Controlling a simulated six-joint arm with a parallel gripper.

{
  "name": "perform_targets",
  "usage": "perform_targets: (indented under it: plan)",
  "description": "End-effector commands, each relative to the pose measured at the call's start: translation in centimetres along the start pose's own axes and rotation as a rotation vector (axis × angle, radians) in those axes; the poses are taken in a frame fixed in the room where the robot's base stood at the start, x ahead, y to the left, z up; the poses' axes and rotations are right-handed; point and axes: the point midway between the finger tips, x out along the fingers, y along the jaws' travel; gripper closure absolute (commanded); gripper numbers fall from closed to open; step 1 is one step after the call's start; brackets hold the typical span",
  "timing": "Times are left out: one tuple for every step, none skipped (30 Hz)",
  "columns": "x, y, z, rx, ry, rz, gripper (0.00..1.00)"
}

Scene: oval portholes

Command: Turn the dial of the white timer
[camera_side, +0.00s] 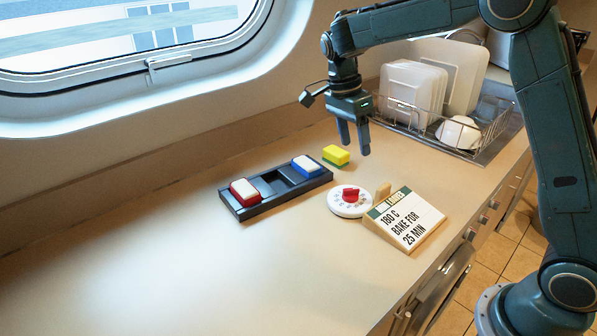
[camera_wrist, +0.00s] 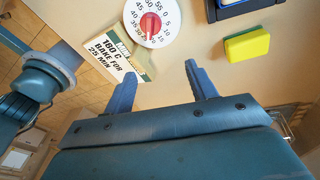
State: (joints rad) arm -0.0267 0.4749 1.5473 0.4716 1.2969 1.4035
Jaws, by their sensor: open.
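The white timer (camera_side: 350,201) lies flat on the counter, a round disc with a red dial (camera_side: 350,194) at its centre. In the wrist view the timer (camera_wrist: 167,22) shows at the top, with numbers around its rim and the red dial (camera_wrist: 150,27) in the middle. A sign (camera_side: 404,219) reading "180 C bake for 25 min" leans just right of the timer; it also shows in the wrist view (camera_wrist: 108,56). My gripper (camera_side: 354,150) is open, empty and pointing down above the counter, behind the timer and apart from it. In the wrist view its fingers (camera_wrist: 159,84) are spread.
A yellow and green sponge (camera_side: 336,155) lies close to my gripper. A black tray (camera_side: 275,188) with a red-and-white block and a blue-and-white block is left of the timer. A dish rack (camera_side: 440,125) stands behind right. The left counter is clear.

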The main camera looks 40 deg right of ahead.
Motion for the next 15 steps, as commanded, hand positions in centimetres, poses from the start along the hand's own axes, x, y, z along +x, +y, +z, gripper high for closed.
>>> perform_targets:
  plan:
    - [-0.4, 0.3, -0.1, -0.095, -0.01, -0.017, 0.43]
    - [-0.6, 0.4, -0.1, -0.155, -0.015, -0.027, 0.43]
    - [-0.8, 0.6, -0.1, -0.236, -0.022, -0.04, 0.43]
    - [-0.9, 0.7, -0.1, -0.297, -0.027, -0.05, 0.43]
    - [-1.1, 0.8, -0.1, -0.358, -0.032, -0.061, 0.43]
    - [-1.3, 1.0, -0.1, -0.438, -0.037, -0.077, 0.43]
    - [-1.5, 1.2, -0.1, -0.497, -0.04, -0.088, 0.43]
    - [-1.6, 1.4, 0.0, -0.556, -0.044, -0.099, 0.43]
    - [-1.9, 1.6, 0.0, -0.637, -0.047, -0.116, 0.43]
    - [-2.1, 1.8, 0.1, -0.696, -0.05, -0.129, 0.43]
    - [-2.2, 1.9, 0.2, -0.755, -0.052, -0.14, 0.43]
    - [-2.5, 2.2, 0.3, -0.829, -0.054, -0.157, 0.43]
    - [-2.6, 2.4, 0.3, -0.881, -0.054, -0.168, 0.43]
    - [-2.7, 2.5, 0.4, -0.932, -0.055, -0.18, 0.43]
    - [-2.9, 2.8, 0.5, -0.992, -0.055, -0.195, 0.43]
